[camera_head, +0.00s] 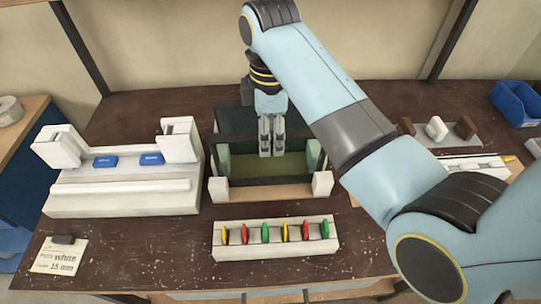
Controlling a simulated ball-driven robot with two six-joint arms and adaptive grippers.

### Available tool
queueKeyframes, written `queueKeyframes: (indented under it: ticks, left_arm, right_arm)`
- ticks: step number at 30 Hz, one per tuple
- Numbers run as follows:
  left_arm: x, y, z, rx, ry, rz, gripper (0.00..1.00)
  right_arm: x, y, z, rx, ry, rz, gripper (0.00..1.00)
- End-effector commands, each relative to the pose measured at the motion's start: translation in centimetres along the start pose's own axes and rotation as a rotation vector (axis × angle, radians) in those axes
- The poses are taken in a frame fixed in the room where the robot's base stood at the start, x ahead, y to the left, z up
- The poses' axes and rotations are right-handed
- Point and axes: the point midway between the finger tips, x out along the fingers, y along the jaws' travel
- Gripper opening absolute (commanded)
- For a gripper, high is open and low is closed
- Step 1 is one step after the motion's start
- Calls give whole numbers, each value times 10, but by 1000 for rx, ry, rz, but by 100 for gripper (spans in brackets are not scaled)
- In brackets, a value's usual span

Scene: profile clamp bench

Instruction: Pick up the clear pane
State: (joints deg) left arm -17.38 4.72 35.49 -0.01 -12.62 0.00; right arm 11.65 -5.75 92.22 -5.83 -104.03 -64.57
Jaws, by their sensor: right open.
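My right gripper (271,153) points down over the middle of a dark rack (229,122) with pale green sides. Its two grey fingers are a little apart, with nothing clearly seen between them. A greenish, see-through-looking surface (248,166) lies behind and below the fingertips inside the rack; it may be the clear pane, but I cannot tell its edges. I cannot tell whether the fingers touch it. The gripper and arm hide part of the rack. My left gripper does not show.
A white fixture (120,203) with two blue pads stands left of the rack. A white holder (275,250) with several coloured pieces sits in front. A label card (60,258) lies front left. A blue bin (515,103) stands far right. My right arm covers the table's right side.

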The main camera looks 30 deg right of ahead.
Motion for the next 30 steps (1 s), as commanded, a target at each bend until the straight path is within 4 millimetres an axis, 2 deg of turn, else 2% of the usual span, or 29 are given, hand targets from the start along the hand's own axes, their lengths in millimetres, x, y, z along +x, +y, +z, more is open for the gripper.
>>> queueKeyframes:
  ticks: [5,15,23,30]
  left_arm:
    - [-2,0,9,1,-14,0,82]
    - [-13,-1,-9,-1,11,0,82]
    - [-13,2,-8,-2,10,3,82]
    - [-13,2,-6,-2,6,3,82]
  right_arm:
    - [15,0,0,1,0,0,50]
    - [60,1,1,1,1,1,50]
    - [64,1,1,2,2,2,50]
    - [64,1,1,2,2,2,19]
